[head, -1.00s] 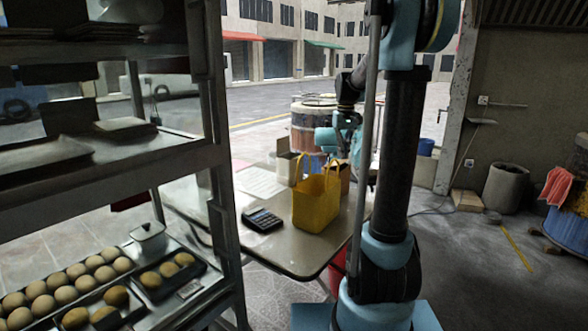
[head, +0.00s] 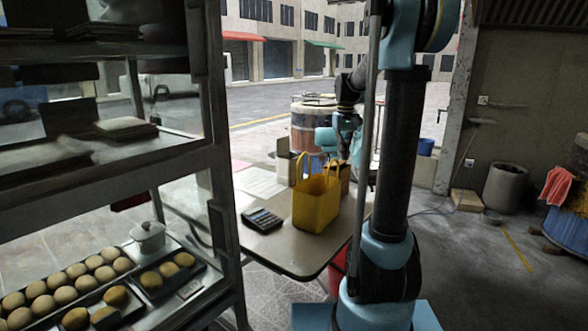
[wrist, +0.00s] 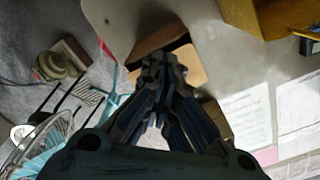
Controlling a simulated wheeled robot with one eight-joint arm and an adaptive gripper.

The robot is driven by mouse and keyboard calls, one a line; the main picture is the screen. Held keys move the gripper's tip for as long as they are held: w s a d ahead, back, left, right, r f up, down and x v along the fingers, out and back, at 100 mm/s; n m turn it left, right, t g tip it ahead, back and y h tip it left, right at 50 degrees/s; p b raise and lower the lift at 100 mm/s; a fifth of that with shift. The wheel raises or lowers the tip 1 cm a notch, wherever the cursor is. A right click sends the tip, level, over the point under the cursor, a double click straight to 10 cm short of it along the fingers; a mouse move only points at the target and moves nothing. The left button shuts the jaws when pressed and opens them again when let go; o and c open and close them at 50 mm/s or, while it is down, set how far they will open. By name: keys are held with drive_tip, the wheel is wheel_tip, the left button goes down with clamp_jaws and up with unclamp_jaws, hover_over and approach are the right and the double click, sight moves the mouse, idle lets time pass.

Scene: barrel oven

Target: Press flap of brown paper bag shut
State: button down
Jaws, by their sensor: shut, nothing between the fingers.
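The brown paper bag (head: 283,162) stands on the table behind the yellow bag, which hides much of it in the head view. In the wrist view, tan and brown parts of the bag (wrist: 190,66) show under and around the fingers. My gripper (wrist: 164,66) is shut and empty, with its fingertips over the bag in that view. I cannot tell whether they touch it, or how the flap lies.
The yellow bag (head: 316,205) stands close in front of the brown bag. A calculator (head: 262,220) and white paper sheets (head: 258,182) lie on the table (head: 292,252). A metal rack (head: 215,150) with buns stands at left. A barrel (head: 312,122) is behind the table.

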sight(342, 162)
drive_tip(key=shift+f, duration=1.8)
idle(0.5)
drive_tip(key=shift+r, duration=0.1)
idle(0.5)
drive_tip(key=shift+r, duration=4.4)
drive_tip(key=s+f, duration=0.7)
drive_tip(key=s, duration=0.4)
drive_tip(key=s+f+m+t, duration=0.1)
drive_tip(key=s+f, duration=0.6)
drive_tip(key=s, duration=0.5)
drive_tip(key=s+f+m+t, duration=0.1)
drive_tip(key=s+f, duration=0.6)
drive_tip(key=s, duration=0.4)
drive_tip(key=shift+s, duration=0.4)
drive_tip(key=shift+d, duration=0.1)
